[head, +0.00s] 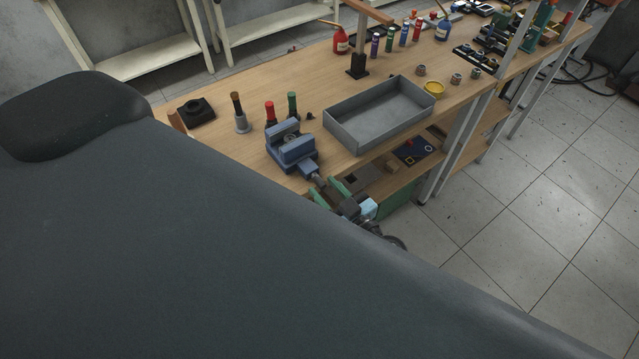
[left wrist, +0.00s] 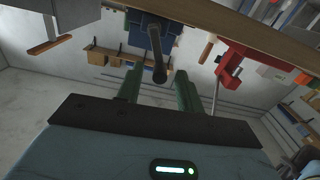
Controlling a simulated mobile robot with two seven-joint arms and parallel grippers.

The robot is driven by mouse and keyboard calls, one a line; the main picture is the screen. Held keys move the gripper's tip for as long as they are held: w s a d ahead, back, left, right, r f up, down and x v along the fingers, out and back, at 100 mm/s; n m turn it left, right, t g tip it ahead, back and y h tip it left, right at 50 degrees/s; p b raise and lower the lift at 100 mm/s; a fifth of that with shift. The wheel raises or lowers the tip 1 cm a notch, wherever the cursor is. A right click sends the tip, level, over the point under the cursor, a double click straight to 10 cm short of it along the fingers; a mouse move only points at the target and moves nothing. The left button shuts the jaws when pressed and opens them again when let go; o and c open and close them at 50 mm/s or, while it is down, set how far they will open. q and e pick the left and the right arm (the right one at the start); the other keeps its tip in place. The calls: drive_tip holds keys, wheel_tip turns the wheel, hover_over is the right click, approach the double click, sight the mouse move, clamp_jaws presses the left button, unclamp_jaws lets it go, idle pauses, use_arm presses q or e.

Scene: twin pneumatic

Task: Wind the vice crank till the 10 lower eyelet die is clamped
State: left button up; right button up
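The blue vice (head: 290,152) stands at the near edge of the wooden bench, and its blue body also shows in the left wrist view (left wrist: 150,30). A small grey round piece (head: 291,137), perhaps the lower eyelet die, sits at the vice jaws; whether the jaws touch it I cannot tell. The dark crank (head: 318,181) sticks out toward my left gripper (head: 329,193). In the left wrist view the crank's end (left wrist: 159,74) lies between the two green fingers of the left gripper (left wrist: 159,82), with gaps on both sides. The gripper is open. My right gripper is not in view.
A grey metal tray (head: 378,118) stands right of the vice. Red and green-topped tools (head: 270,112) and a black block (head: 196,111) are behind it. A lower shelf (head: 400,178) holds small parts. A red device (left wrist: 232,62) shows right of the crank.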

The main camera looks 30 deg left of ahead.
use_arm(q)
drive_tip(key=shift+x, duration=0.95)
clamp_jaws()
drive_tip(key=shift+f, duration=0.1)
